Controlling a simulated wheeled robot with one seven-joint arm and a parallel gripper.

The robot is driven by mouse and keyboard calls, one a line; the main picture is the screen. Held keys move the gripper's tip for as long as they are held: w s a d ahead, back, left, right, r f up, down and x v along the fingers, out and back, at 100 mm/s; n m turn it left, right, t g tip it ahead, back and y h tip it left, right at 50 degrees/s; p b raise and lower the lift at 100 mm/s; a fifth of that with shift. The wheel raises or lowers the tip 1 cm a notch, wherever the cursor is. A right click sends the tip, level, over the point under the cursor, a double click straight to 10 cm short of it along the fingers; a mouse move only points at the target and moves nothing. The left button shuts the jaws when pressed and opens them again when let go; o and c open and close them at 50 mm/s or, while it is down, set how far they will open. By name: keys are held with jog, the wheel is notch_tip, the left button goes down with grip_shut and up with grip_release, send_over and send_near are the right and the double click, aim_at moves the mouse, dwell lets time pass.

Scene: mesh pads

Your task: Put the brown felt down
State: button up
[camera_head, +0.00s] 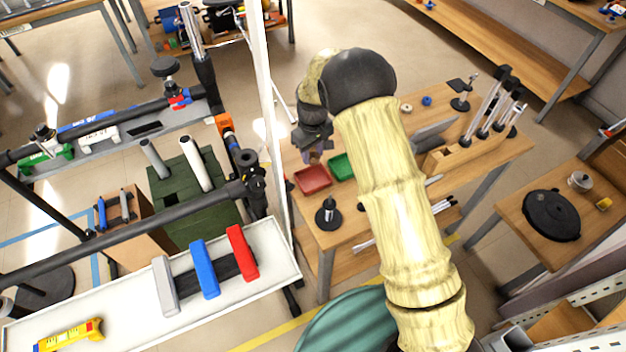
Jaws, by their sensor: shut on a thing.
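My gripper (311,152) is at the end of my pale yellow arm, above the left part of the wooden workbench. It is shut on a small brownish piece (315,158), which looks like the brown felt. The dark gripper body hides most of it, so its shape is unclear. I cannot tell how far the piece is above the bench. A red mesh tray (312,180) lies just below the gripper in the picture. A green tray (341,167) lies right of it, partly hidden by my arm.
A black stand with a short post (328,214) is on the workbench (350,232) in front of the red tray. A white upright post (268,110) rises left of the bench.

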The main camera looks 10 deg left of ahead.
jog(key=p, duration=0.1)
send_over(312, 179)
notch_tip(312, 179, down, 6)
jog(key=shift+s+f, duration=0.1)
jog(key=shift+s, duration=0.05)
jog(key=shift+f, duration=0.1)
jog(key=shift+f+p, duration=0.55)
jog(key=shift+f, duration=1.2)
jog(key=shift+f, duration=0.15)
jog(key=o, duration=1)
notch_tip(312, 179, up, 12)
jog(key=b, duration=0.2)
jog(key=shift+b, duration=0.4)
